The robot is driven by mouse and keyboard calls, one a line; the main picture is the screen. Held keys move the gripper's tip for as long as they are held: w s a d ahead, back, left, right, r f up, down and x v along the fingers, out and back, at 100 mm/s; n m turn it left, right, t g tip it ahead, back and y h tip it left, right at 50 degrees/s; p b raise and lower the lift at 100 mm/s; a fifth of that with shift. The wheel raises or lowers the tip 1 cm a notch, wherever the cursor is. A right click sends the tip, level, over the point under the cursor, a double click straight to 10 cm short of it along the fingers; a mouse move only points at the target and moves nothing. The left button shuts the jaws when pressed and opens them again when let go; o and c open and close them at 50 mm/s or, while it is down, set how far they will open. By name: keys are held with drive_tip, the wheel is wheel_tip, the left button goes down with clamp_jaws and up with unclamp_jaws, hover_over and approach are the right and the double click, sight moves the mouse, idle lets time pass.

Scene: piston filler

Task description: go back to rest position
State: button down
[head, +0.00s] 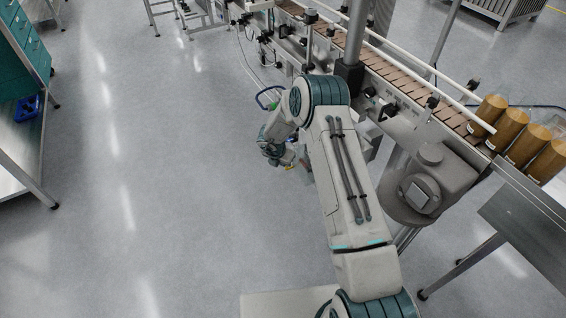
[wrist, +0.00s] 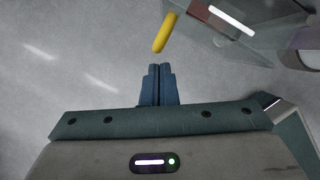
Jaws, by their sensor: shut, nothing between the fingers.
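My gripper (wrist: 158,72) is in the wrist view, with its two blue fingers together and nothing between them. Beyond the fingertips is grey floor, and a yellow bar-like part (wrist: 165,33) lies just ahead of them, apart from them in the picture. In the head view my arm reaches forward and bends down to the left beside the conveyor. The fingers are too small and partly hidden there to make out.
The conveyor (head: 405,82) runs from the top middle to the right. Several amber-filled jars (head: 508,130) stand at its right end. A grey motor housing (head: 432,180) sits close to the right of my arm. A teal drawer cabinet (head: 22,45) stands far left. The floor (head: 150,160) between is clear.

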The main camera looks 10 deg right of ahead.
drive_tip(key=s+a+r+n+t+y+p, duration=0.25)
drive_tip(key=r+n, duration=0.75)
drive_tip(key=r, duration=0.8)
drive_tip(key=s+a+r+n+t+y+p, duration=0.25)
drive_tip(key=r+n, duration=0.65)
drive_tip(key=r, duration=0.8)
drive_tip(key=s+d+r+n+g+y, duration=0.1)
drive_tip(key=s+d+r+n, duration=0.1)
drive_tip(key=s+r+n, duration=0.35)
drive_tip(key=s+d+r+n+g, duration=0.1)
drive_tip(key=s+r+n+g, duration=0.15)
drive_tip(key=s+n, duration=0.6)
drive_tip(key=s+d+n+g+h, duration=0.1)
drive_tip(key=s+d+n, duration=0.4)
drive_tip(key=s, duration=0.4)
drive_tip(key=s+d+n+g+h, duration=0.1)
drive_tip(key=s+d+n, duration=0.3)
drive_tip(key=s, duration=0.6)
drive_tip(key=shift+s+d+r+n+h, duration=0.25)
drive_tip(key=shift+d+r+n+h, duration=0.2)
drive_tip(key=shift+h, duration=0.25)
